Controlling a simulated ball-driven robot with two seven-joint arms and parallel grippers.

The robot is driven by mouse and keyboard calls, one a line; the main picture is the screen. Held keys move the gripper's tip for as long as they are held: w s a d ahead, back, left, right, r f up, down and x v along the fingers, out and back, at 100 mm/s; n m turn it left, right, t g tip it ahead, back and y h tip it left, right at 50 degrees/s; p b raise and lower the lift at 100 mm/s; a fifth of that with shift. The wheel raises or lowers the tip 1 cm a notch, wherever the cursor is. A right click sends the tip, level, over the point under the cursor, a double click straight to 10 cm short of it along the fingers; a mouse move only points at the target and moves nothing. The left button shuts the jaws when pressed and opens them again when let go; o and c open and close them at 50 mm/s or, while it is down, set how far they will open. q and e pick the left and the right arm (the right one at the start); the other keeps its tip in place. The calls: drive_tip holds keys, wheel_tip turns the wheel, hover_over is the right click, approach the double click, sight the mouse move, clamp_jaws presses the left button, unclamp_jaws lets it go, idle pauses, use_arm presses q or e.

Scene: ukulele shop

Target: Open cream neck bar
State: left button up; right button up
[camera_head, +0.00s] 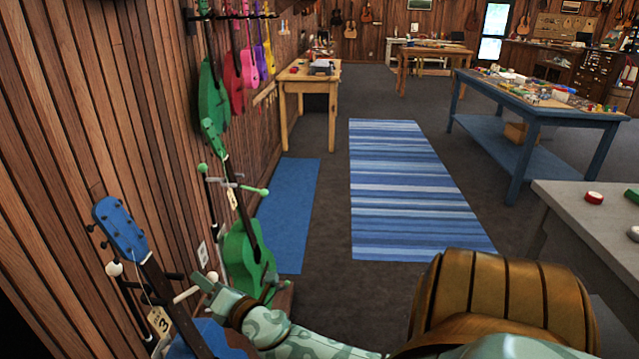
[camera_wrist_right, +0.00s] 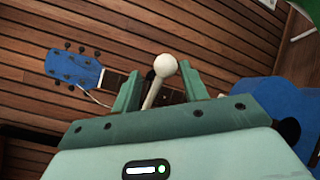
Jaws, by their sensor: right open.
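The cream neck bar (camera_head: 184,295) crosses the neck of a blue ukulele (camera_head: 122,226) on a stand by the wood wall. In the head view, a cream ball (camera_head: 114,268) shows left of the neck. In the right wrist view, a cream ball-ended rod (camera_wrist_right: 165,65) lies between the fingers of my right gripper (camera_wrist_right: 160,90), in front of the ukulele's neck. My right gripper also shows in the head view (camera_head: 212,289); it is open, at the bar's right part. Whether a finger touches the bar I cannot tell. My left gripper is not in view.
A green ukulele (camera_head: 248,257) with a green-knobbed bar (camera_head: 230,184) stands just beyond. A tag (camera_head: 159,321) marked 3 hangs at the blue one. Several ukuleles hang on the wall. A grey table (camera_head: 590,222) is at right; the striped rug (camera_head: 412,190) is clear.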

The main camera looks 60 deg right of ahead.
drive_tip(key=s+a, duration=0.2)
drive_tip(key=s, duration=0.6)
use_arm(q)
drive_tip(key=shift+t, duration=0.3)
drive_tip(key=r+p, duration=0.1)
drive_tip(key=p, duration=0.1)
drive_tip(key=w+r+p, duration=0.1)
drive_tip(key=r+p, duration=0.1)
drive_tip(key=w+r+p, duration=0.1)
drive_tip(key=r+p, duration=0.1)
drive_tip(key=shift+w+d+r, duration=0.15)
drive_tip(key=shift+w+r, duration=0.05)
use_arm(e)
drive_tip(key=s+a+f+m+g+y, duration=0.1)
drive_tip(key=s+f+m+g, duration=0.4)
drive_tip(key=s+f, duration=0.5)
drive_tip(key=s+a+f+m+g+y, duration=0.1)
drive_tip(key=s+a+f+m+g, duration=0.2)
drive_tip(key=s+f, duration=0.8)
wheel_tip(320, 180, down, 9)
drive_tip(key=m+g, duration=0.2)
drive_tip(key=m, duration=0.1)
drive_tip(key=shift+s+a+m+g, duration=0.2)
drive_tip(key=shift+a+m+g, duration=0.1)
drive_tip(key=shift+a+g, duration=0.1)
